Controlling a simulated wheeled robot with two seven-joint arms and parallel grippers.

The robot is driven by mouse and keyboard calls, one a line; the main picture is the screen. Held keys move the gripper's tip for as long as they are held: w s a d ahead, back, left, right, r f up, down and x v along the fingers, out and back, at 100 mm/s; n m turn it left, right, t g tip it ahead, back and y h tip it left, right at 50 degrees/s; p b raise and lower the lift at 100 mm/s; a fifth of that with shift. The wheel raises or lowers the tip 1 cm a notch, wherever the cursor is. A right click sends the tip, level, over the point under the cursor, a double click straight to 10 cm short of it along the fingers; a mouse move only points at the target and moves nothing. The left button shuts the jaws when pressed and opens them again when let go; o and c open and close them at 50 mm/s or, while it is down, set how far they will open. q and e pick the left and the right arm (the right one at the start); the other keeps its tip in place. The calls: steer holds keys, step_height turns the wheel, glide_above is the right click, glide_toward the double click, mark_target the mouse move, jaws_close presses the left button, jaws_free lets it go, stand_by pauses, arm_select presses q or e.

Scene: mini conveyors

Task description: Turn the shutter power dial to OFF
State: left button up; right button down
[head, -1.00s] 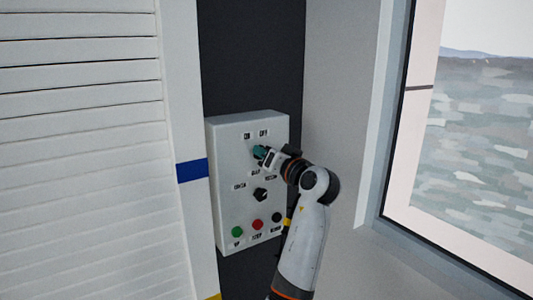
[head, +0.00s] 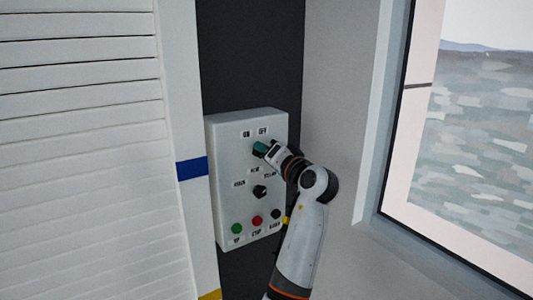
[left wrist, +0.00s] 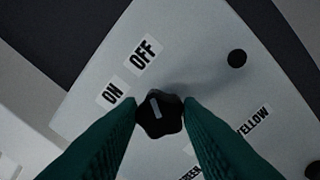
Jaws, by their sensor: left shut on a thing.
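The grey control box (head: 225,125) hangs on the dark wall, with ON and OFF labels near its top. My left gripper (head: 262,149) reaches it from the right and covers the shutter power dial in the head view. In the left wrist view, the black dial (left wrist: 160,117) sits between the green fingertips of my left gripper (left wrist: 160,112), which is shut on it. The pale mark on the dial points up and slightly left, roughly toward the OFF label (left wrist: 145,54); the ON label (left wrist: 112,93) lies farther left. My right gripper is not in view.
A second black knob (head: 260,192) sits lower on the box. Below it are a green button (head: 236,229), a red button (head: 257,221) and a black button (head: 276,214). A slatted shutter (head: 80,150) stands at left, a window (head: 480,150) at right.

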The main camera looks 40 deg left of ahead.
arm_select(q)
steer(key=o, duration=1)
steer(key=shift+c, duration=0.2)
steer(key=b+v, duration=0.6)
steer(key=v, duration=0.6)
